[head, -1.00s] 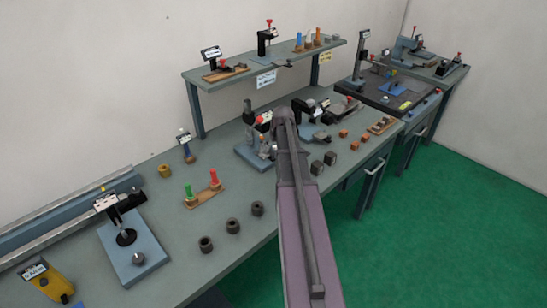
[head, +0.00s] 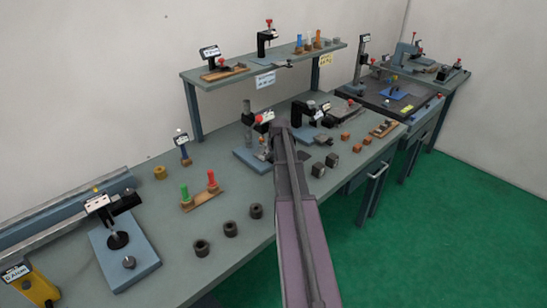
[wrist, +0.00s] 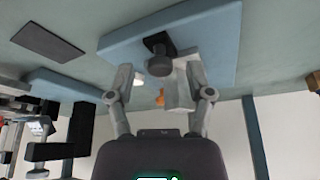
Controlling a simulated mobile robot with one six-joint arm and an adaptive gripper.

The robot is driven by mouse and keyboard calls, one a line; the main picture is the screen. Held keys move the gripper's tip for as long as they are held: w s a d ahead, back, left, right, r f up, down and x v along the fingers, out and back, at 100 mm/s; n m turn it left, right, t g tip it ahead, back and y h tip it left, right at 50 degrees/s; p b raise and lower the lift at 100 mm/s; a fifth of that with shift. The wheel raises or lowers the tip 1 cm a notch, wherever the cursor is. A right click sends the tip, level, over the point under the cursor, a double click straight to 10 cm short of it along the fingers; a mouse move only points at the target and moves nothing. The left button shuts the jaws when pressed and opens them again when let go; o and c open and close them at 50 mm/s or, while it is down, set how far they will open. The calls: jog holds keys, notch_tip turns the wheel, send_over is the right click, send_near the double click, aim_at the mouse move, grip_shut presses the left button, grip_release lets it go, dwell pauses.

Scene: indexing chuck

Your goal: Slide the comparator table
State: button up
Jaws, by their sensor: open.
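A gauge stand with a light blue base (head: 247,158), a grey column and a red knob stands on the bench, left of my arm's far end in the head view. It may be the comparator; I cannot tell its table apart there. In the wrist view, a light blue plate (wrist: 222,42) fills the upper middle, with a dark round-ended part (wrist: 159,66) on it. My gripper (wrist: 157,85) is open, its fingers on either side below that dark part, with a small orange thing (wrist: 160,98) seen between them. Contact cannot be told. My arm hides the gripper in the head view.
Dark rings (head: 230,229) and a wooden rack with green and red pegs (head: 201,199) lie nearer on the bench. A black gauge stand (head: 303,116) and dark blocks (head: 318,170) stand close to my arm. A shelf (head: 262,64) runs behind.

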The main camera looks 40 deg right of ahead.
grip_shut()
dwell(0.3)
jog(key=shift+a, duration=0.15)
